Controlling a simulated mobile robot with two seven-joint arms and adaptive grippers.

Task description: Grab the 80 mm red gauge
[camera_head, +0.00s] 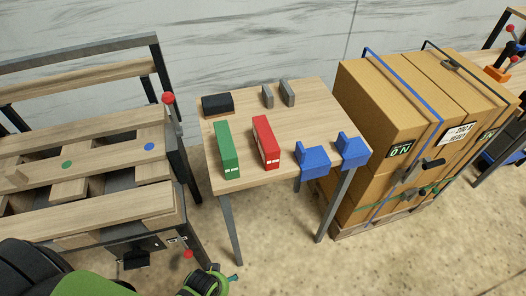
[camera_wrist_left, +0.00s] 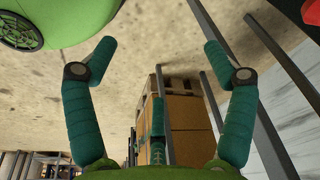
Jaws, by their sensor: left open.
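The red gauge (camera_head: 265,142) is an upright-sided red block with small white markings on its near end. It lies on the small wooden table (camera_head: 210,135) in the head view, between a green block and two blue pieces. My right gripper is in neither view.
The green block (camera_head: 227,150) stands left of the gauge; blue pieces (camera_head: 313,161) sit at the right front edge. A black item (camera_head: 217,104) and grey blocks (camera_head: 287,94) are behind. A slatted workbench (camera_head: 90,195) is left, strapped cartons (camera_head: 385,110) right.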

